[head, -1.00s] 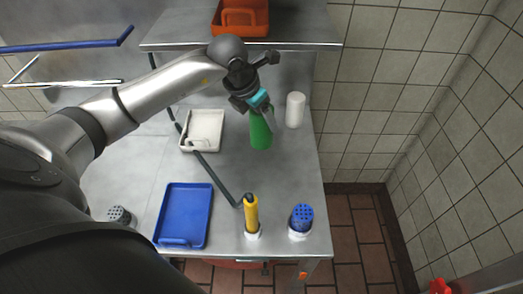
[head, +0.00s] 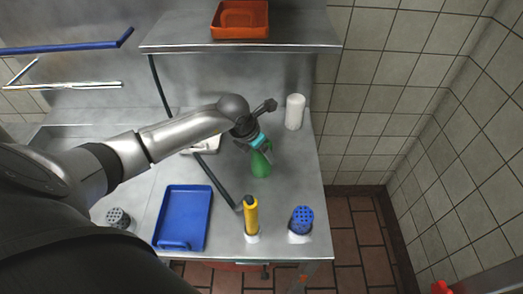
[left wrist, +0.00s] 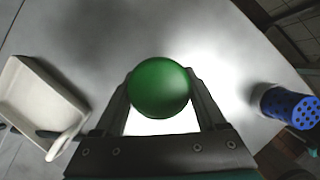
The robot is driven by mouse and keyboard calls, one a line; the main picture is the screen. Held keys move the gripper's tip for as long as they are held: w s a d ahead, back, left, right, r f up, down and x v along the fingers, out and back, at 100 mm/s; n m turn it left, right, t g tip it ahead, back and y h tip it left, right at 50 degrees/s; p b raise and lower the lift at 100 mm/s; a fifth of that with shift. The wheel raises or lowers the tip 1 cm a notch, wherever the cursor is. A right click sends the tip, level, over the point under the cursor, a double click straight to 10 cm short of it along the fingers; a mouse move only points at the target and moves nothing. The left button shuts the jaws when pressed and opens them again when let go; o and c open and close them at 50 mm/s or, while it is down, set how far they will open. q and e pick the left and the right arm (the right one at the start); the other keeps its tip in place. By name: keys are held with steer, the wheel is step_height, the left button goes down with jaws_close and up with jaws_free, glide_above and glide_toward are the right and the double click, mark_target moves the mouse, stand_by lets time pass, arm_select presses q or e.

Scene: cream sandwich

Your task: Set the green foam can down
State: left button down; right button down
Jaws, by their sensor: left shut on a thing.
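The green foam can (head: 261,167) is a smooth green bottle over the right part of the steel table (head: 290,175). My left gripper (head: 262,147) is shut on its upper part from above, and the can looks roughly upright. In the left wrist view the can (left wrist: 159,88) shows as a green round between the two dark fingers of my left gripper (left wrist: 160,100). I cannot tell whether its base touches the table. My right gripper is not in view.
A white cylinder (head: 295,112) stands behind the can. A yellow bottle (head: 251,215) and a blue perforated-top shaker (head: 301,219) stand in front. A blue tray (head: 208,215) lies front left. A white tray (head: 213,145) is partly hidden by my arm. An orange tray (head: 240,33) is on the shelf.

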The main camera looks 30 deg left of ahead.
arm_select(q)
steer(key=shift+f, duration=0.1)
jaws_free()
steer(key=shift+s+a+r, duration=0.1)
steer(key=shift+r, duration=0.4)
steer(key=d+v, duration=0.1)
steer(key=v, duration=1)
steer(key=shift+s+a+p, duration=0.2)
steer(key=shift+a+p, duration=0.2)
steer(key=shift+a, duration=0.1)
